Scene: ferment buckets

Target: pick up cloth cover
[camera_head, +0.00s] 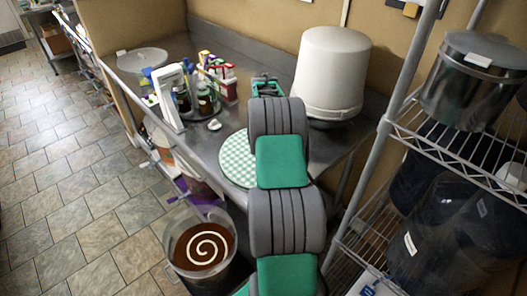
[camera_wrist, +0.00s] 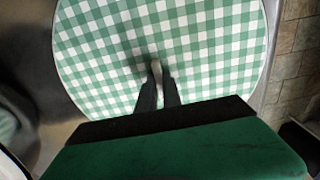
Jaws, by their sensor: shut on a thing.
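The cloth cover (camera_head: 232,160) is a round green-and-white checked piece with a pale rim. In the head view it is at the metal counter's front edge, partly hidden behind my arm. In the wrist view the cloth cover (camera_wrist: 205,45) fills the upper middle and looks flat. My gripper (camera_wrist: 157,72) is over its middle, with two dark fingers close together, shut on the cloth cover. The fingertips and the pinched spot are hard to make out. In the head view my gripper is hidden by my arm. I cannot tell whether the cloth rests on the counter or is raised.
An upturned white bucket (camera_head: 331,75) stands on the metal counter (camera_head: 215,150) at the back. Bottles and boxes (camera_head: 205,85) crowd its left part. A bucket with brown contents and a pale spiral (camera_head: 203,246) is below. A wire shelf (camera_head: 440,150) holds pots at right.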

